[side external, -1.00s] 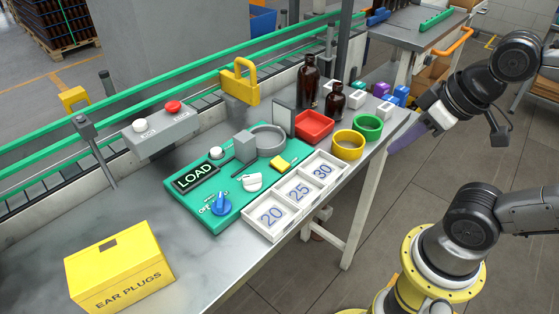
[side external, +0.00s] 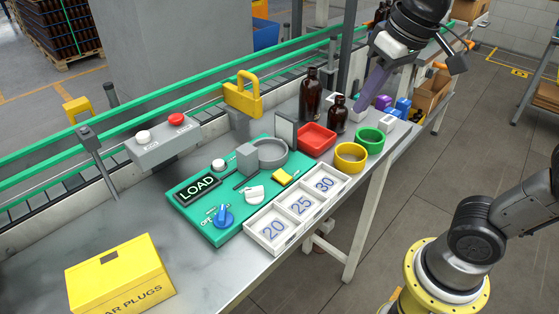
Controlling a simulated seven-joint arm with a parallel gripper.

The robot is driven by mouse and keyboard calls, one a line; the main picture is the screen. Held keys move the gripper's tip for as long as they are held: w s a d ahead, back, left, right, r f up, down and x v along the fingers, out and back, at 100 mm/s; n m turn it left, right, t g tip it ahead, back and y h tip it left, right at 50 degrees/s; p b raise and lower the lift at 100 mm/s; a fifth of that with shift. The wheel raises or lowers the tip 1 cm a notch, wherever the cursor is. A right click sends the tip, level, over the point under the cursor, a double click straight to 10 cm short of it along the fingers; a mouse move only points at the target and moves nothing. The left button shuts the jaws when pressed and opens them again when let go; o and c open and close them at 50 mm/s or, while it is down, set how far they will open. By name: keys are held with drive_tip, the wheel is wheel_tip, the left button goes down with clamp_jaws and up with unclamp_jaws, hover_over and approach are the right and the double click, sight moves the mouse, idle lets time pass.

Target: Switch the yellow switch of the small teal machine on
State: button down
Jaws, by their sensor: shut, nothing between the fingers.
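The small teal machine (side external: 205,222) lies flat on the grey bench. It has a black LOAD plate (side external: 197,189), a blue knob (side external: 223,217), a white knob (side external: 254,194), a white button (side external: 218,165) and a grey round holder (side external: 268,153). The yellow switch (side external: 282,178) is on its right part, beside the numbered tray; its on or off position is too small to tell. My gripper (side external: 363,107) is shut and empty, pointing down over the bench's far right, near the small brown bottle and coloured blocks, well away from the switch.
A white tray marked 20, 25, 30 (side external: 272,247) borders the machine. A yellow ear plugs box (side external: 120,275) sits front left.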

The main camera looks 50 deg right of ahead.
sight(278, 172)
drive_tip(key=w+a+f+n+g, duration=0.1)
drive_tip(key=w+a+f+g, duration=0.1)
drive_tip(key=w+a, duration=0.5)
drive_tip(key=w, duration=0.3)
drive_tip(key=shift+w+a+f, duration=0.2)
drive_tip(key=shift+w+a, duration=0.05)
drive_tip(key=shift+a, duration=0.1)
drive_tip(key=f, duration=0.4)
drive_tip(key=w+f, duration=0.1)
drive_tip(key=f, duration=0.4)
drive_tip(key=w+f, duration=0.1)
drive_tip(key=f, duration=0.4)
